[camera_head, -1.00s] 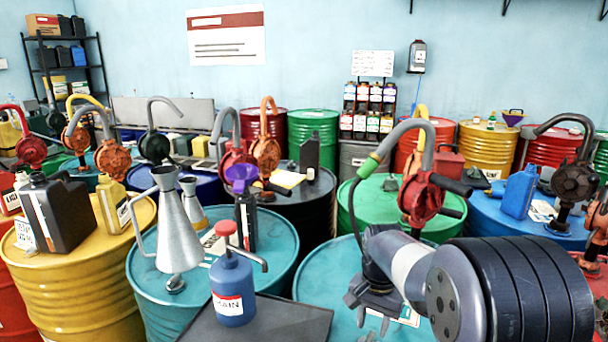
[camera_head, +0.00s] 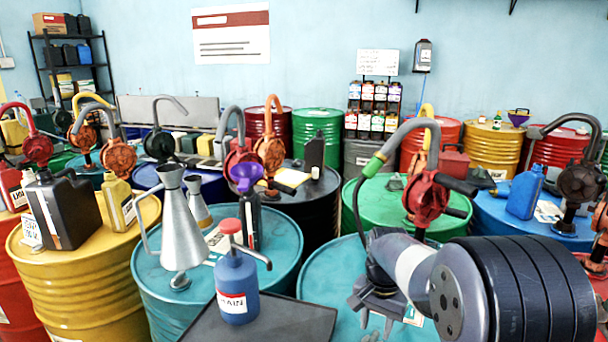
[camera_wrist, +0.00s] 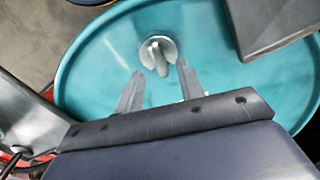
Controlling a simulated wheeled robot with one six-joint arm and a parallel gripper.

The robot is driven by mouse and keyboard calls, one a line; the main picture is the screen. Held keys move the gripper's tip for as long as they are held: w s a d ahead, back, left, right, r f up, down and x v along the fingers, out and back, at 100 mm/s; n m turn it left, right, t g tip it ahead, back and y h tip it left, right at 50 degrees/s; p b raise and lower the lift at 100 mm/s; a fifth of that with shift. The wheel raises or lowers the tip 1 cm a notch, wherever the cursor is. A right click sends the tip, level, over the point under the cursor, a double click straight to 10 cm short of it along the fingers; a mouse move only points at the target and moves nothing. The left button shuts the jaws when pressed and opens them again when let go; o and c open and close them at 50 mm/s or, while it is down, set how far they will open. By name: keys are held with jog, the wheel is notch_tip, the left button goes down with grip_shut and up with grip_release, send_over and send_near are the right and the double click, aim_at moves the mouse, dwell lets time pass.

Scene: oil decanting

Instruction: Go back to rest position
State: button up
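My gripper (camera_head: 377,320) hangs over the teal drum (camera_head: 330,272) at the front centre right. In the wrist view my gripper (camera_wrist: 160,69) has its two fingers apart, with nothing between them. A round metal fitting (camera_wrist: 158,53) on the teal drum top (camera_wrist: 95,60) shows just beyond the fingertips. I cannot tell the height of the fingers above the drum. My forearm covers part of this drum in the head view.
A blue pump bottle (camera_head: 237,285) with a red top stands on a dark tray (camera_head: 300,325) left of my gripper. A metal funnel can (camera_head: 180,225), a dark bottle with a purple funnel (camera_head: 245,177) and a red hand pump (camera_head: 426,192) stand around. Drums crowd the room.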

notch_tip(320, 180, up, 8)
jog(key=r, duration=0.1)
notch_tip(320, 180, down, 12)
jog(key=shift+s+r, duration=0.1)
jog(key=shift+r, duration=0.15)
jog(key=shift+f+n, duration=0.2)
jog(key=shift+n, duration=0.1)
jog(key=n+b, duration=0.2)
jog(key=n, duration=0.3)
jog(key=shift+a, duration=0.15)
jog(key=shift+r+n+b, duration=0.1)
jog(key=shift+n+b, duration=0.25)
jog(key=shift+n, duration=1.05)
